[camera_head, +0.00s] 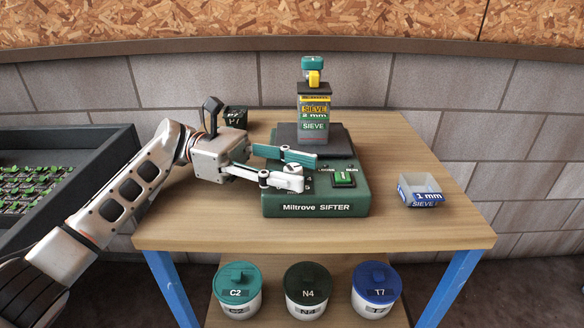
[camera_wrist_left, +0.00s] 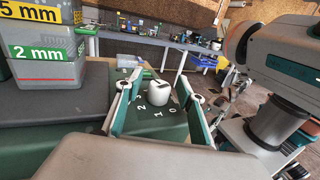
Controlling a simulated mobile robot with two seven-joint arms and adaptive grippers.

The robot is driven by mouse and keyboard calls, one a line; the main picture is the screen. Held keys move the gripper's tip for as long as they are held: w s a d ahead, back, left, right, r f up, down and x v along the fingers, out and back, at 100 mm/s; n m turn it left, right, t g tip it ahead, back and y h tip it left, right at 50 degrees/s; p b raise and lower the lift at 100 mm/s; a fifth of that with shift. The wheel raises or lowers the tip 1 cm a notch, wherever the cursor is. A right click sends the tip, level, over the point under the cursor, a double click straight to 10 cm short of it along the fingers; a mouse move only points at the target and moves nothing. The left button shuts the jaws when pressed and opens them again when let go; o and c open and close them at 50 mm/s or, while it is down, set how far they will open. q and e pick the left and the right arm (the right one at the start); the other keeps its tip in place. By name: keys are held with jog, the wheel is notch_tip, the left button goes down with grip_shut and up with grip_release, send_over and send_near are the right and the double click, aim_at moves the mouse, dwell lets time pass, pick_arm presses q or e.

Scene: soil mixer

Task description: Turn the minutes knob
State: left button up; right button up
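The green Miltrove sifter (camera_head: 316,209) stands on the wooden table. Its white minutes knob (camera_wrist_left: 158,94) stands on the front panel beside printed numbers. My left gripper (camera_head: 303,169) reaches in from the left, low over the panel. In the wrist view its two teal-lined fingers stand on either side of the knob, open, with gaps visible on both sides. In the head view the near finger partly covers the knob and its dial.
The green switch (camera_head: 343,179) is just right of the fingers. A 1 mm sieve (camera_head: 420,190) sits right on the table. Lidded tubs (camera_head: 306,290) stand below.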

pick_arm(q)
jog(key=shift+a, duration=0.1)
jog(key=v, duration=1)
jog(key=shift+w+a+r, duration=0.15)
jog(key=shift+w+a, duration=0.25)
jog(key=shift+a, duration=0.45)
